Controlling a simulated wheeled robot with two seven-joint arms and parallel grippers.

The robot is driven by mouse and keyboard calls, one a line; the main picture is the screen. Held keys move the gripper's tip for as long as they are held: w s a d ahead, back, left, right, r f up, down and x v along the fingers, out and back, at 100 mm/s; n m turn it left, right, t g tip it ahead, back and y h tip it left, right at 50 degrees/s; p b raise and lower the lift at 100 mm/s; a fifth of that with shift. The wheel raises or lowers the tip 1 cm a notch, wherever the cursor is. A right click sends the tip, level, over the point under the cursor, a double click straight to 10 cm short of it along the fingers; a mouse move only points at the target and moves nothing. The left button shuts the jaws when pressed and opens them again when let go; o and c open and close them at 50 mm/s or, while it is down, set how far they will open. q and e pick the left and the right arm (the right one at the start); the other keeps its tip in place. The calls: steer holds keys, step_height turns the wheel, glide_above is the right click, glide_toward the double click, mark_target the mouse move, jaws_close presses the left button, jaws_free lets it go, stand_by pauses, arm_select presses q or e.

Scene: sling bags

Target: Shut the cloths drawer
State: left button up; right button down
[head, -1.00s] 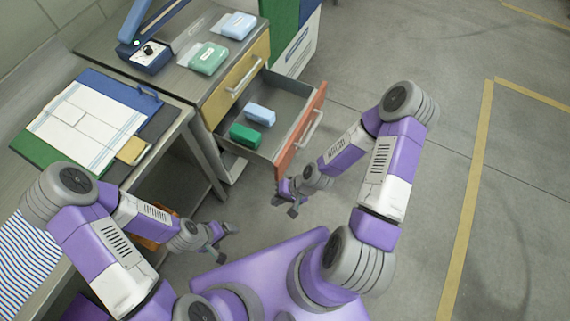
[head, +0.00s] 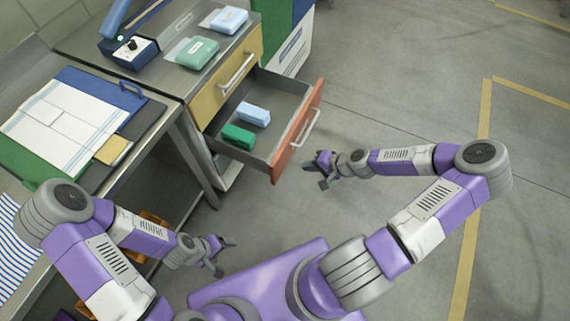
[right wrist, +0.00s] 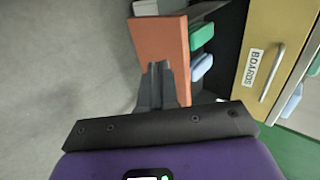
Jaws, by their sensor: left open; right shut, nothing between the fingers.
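The open drawer with an orange-red front (head: 298,133) sticks out from the cabinet below a yellow drawer. A blue packet (head: 253,114) and a green packet (head: 238,137) lie inside it. My right gripper (head: 319,170) is shut and empty, just outside the drawer front near its lower end. In the right wrist view its fingers (right wrist: 157,85) point at the orange front (right wrist: 160,48), with the green packet (right wrist: 201,36) and blue packet (right wrist: 202,66) behind. I cannot tell whether they touch. My left gripper (head: 225,253) is open and empty, low beside the bench.
The yellow drawer (head: 228,88), labelled BOARDS in the right wrist view, is shut. Two packets, green (head: 198,53) and light blue (head: 229,19), lie on the cabinet top. A bench with a cloth (head: 62,117) stands left. The floor at right is clear.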

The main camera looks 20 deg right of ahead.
mark_target(277, 163)
steer(key=shift+w+a+f+b, duration=0.55)
steer(key=shift+w+a+f, duration=0.25)
steer(key=shift+w+a, duration=0.3)
steer(key=shift+w+a+f+b, duration=0.55)
steer(key=shift+w+a+f, duration=0.3)
steer(key=shift+w, duration=0.35)
steer(key=shift+w+a+f+b, duration=0.55)
steer(key=shift+w+a+f, duration=0.15)
steer(key=shift+w+a, duration=0.4)
